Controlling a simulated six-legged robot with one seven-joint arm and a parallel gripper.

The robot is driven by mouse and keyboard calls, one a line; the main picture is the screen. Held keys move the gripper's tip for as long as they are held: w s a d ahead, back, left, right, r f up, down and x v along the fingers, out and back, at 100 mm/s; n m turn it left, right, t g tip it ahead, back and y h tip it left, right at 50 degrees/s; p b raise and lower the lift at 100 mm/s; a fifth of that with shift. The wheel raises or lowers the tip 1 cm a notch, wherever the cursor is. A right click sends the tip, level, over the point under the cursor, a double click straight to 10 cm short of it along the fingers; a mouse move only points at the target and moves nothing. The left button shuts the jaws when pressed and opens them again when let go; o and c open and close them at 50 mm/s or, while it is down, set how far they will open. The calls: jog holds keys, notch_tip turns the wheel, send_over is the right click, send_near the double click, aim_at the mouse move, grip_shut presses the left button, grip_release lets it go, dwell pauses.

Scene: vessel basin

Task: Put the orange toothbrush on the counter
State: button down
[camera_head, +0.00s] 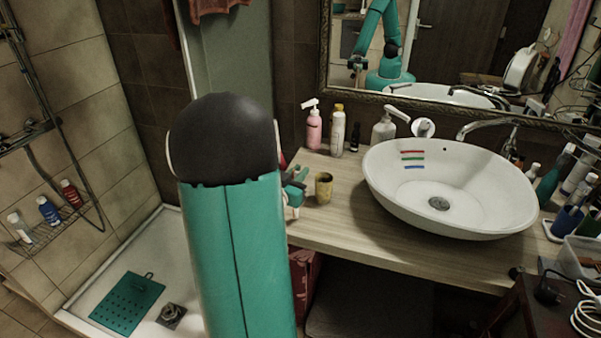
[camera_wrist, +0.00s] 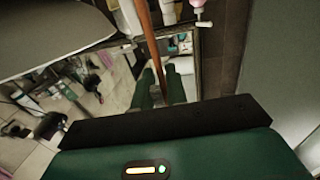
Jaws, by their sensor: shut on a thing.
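A long thin orange-brown stick, which looks like the orange toothbrush (camera_wrist: 148,42), runs upward from between the fingers of my gripper (camera_wrist: 160,88) in the wrist view. My gripper is shut on it. In the head view my arm hides most of the gripper, and I cannot make out the orange toothbrush there. Teal parts show just right of the arm, by the counter's left end. The wooden counter (camera_head: 345,222) runs under the white basin, with a bare stretch at its left and front.
A pink bottle (camera_head: 314,130) and a white bottle (camera_head: 338,132) stand at the back.

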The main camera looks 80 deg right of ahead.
jog(key=shift+a+f, duration=0.15)
jog(key=shift+f, duration=0.1)
jog(key=c, duration=1.8)
grip_release()
jog(key=shift+f, duration=0.15)
jog(key=shift+c, duration=0.2)
jog(key=o, duration=0.4)
jog(key=shift+o, duration=0.2)
jog(key=shift+r, duration=0.2)
